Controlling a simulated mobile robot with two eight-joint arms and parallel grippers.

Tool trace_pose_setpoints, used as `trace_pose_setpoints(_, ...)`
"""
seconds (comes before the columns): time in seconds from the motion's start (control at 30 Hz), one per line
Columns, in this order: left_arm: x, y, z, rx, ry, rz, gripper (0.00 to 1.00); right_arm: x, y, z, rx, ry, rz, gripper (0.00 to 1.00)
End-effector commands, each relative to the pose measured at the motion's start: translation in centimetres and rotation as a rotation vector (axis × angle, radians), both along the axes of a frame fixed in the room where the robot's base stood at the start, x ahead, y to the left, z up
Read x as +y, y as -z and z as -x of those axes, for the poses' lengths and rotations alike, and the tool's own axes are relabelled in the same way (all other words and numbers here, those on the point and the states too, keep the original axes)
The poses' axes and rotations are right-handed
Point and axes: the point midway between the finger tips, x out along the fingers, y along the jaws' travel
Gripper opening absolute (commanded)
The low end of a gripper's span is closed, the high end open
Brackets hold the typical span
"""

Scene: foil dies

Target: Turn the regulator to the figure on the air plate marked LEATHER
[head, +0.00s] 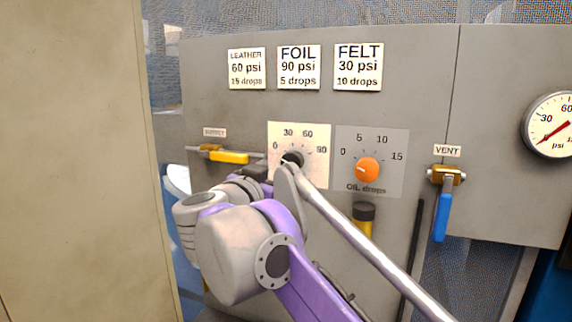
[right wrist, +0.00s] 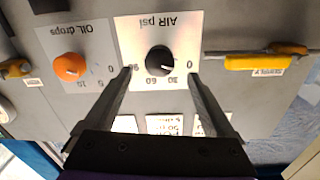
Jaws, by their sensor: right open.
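The LEATHER plate (head: 247,68) reads 60 psi and 15 drops in the head view. The regulator is a black knob (right wrist: 160,60) on the white AIR psi plate (right wrist: 197,22), upside down in the right wrist view. Its pale mark points between 0 and 30. In the head view the knob (head: 292,158) is partly covered by my right arm. My right gripper (right wrist: 160,74) is open and empty, its fingertips apart on either side of the knob, not visibly touching it. My left gripper is out of view.
FOIL (head: 298,67) and FELT (head: 358,67) plates hang beside LEATHER. The orange OIL drops knob (head: 367,169) is right of the regulator. A yellow SUPPLY handle (head: 229,157) is left, a blue VENT lever (head: 441,217) right. The gauge (head: 552,124) needle points lower left.

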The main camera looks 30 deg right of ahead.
Motion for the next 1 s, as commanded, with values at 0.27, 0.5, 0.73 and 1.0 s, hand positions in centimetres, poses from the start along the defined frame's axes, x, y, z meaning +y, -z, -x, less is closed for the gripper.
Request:
trace_pose_setpoints(0.27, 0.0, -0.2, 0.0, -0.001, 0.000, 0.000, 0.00, -4.1, 0.0, -3.2, 0.000, 0.002, 0.001, 0.89)
trace_pose_setpoints(0.5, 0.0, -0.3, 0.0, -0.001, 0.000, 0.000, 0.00, -5.4, 0.0, -4.3, -0.001, -0.001, 0.000, 0.89)
trace_pose_setpoints(0.73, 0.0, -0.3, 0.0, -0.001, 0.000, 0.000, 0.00, -5.5, 0.0, -4.4, -0.001, -0.002, 0.000, 0.89)
trace_pose_setpoints(1.0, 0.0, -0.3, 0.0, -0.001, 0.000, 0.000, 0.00, -5.4, 0.0, -4.4, -0.002, -0.002, 0.000, 0.48)
